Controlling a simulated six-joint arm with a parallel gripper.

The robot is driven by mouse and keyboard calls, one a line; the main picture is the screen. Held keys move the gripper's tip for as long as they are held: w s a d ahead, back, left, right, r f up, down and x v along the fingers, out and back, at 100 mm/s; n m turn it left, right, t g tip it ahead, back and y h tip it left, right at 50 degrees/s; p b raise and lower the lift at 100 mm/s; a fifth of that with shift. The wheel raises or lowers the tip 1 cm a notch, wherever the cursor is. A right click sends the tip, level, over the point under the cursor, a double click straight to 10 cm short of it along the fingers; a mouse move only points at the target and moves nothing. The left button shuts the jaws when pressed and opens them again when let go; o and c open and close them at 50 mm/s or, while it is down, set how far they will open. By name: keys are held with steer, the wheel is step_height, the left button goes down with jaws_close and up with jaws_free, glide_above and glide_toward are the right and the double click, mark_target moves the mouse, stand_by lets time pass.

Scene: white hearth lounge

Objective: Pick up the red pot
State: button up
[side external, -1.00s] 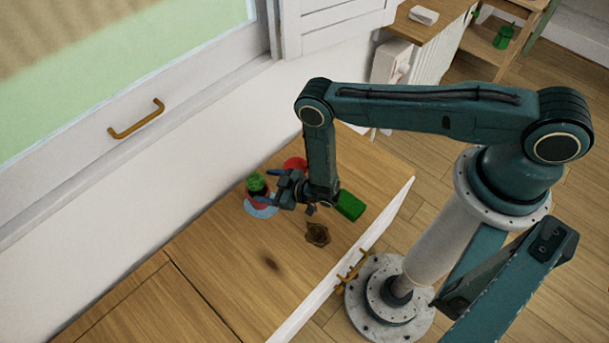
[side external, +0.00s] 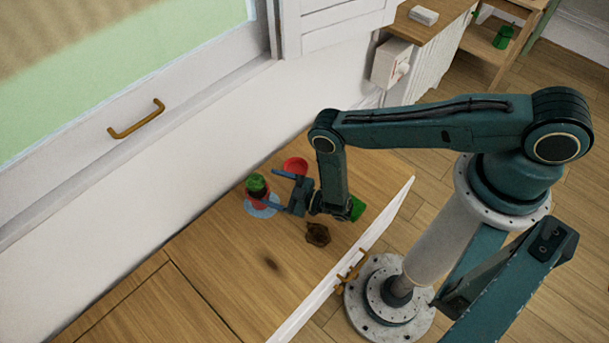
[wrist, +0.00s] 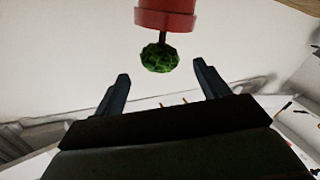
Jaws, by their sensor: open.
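The red pot (side external: 258,202) stands upright on a light blue saucer (side external: 270,213) near the wall, with a round green plant (side external: 255,183) in it. My gripper (side external: 280,190) is open and empty, level and pointing left toward the pot from its right side. In the wrist view the picture is upside down: the red pot (wrist: 166,18) is at the top edge, partly cut off, with its plant (wrist: 160,58) hanging below. The pot is beyond the fingertips of my gripper (wrist: 165,84), roughly in line with the gap between them. No contact shows.
A red dish (side external: 295,165) lies behind my gripper by the wall. A green block (side external: 357,208) is partly hidden by my wrist. A brown crumpled-looking object (side external: 318,235) lies in front. The left wooden top (side external: 215,265) is mostly clear.

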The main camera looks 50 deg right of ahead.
mark_target(255, 181)
steer(key=shift+w+a, duration=0.1)
steer(key=shift+w, duration=0.15)
steer(key=shift+x, duration=3)
steer(key=shift+r, duration=0.1)
jaws_close()
